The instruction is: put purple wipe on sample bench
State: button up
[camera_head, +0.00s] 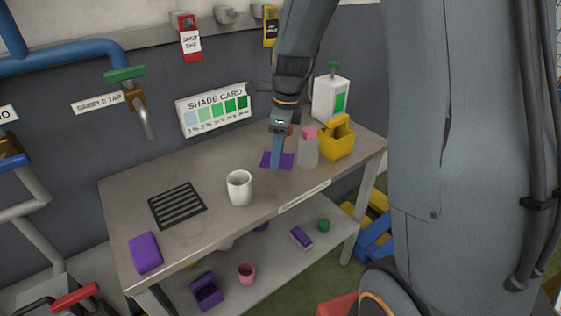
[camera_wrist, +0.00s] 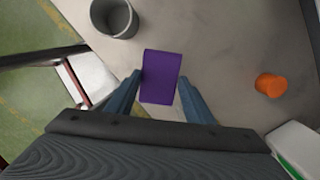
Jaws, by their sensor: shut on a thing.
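A flat purple wipe (camera_head: 268,160) is at the fingertips of my gripper (camera_head: 276,164), low over the back middle of the grey sample bench (camera_head: 215,160). In the wrist view the wipe (camera_wrist: 161,76) lies between the two blue fingers of my gripper (camera_wrist: 162,95), which are shut on it. I cannot tell whether the wipe touches the bench top. A second, thicker purple block (camera_head: 145,253) lies at the bench's front left corner.
A white cup (camera_head: 239,187) stands left of my gripper. A clear bottle with a pink cap (camera_head: 308,149) and a yellow caddy (camera_head: 337,139) stand close on the right. A dark grate (camera_head: 177,205) lies at left. A shade card (camera_head: 215,111) is behind.

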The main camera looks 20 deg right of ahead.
aim_at(282, 158)
notch_tip(282, 158, down, 7)
jog(key=shift+r+p, duration=0.1)
jog(key=shift+p, duration=0.5)
jog(key=o, duration=0.9)
jog(key=shift+r, duration=0.1)
jog(key=r+b, duration=0.1)
jog(key=r, duration=0.6)
jog(key=d+r+b, duration=0.1)
jog(key=r, duration=0.2)
jog(key=shift+s+r+b, duration=0.3)
jog(key=shift+r, duration=0.05)
jog(key=shift+s+d+r, duration=0.1)
jog(key=shift+s+r, duration=0.05)
jog(key=shift+r, duration=0.3)
jog(key=shift+s+a+f+n+t+h, duration=0.2)
jog(key=shift+s+f+n, duration=0.75)
jog(key=shift+s+n, duration=2.35)
jog(key=shift+s+a+f+n+h, duration=0.3)
jog(key=shift+s+f+n, duration=0.6)
jog(key=shift+s+n, duration=2.4)
jog(key=shift+s+a+f+n+t+h, duration=0.1)
jog(key=shift+s+a+f+n, duration=0.7)
jog(key=shift+n, duration=4.3)
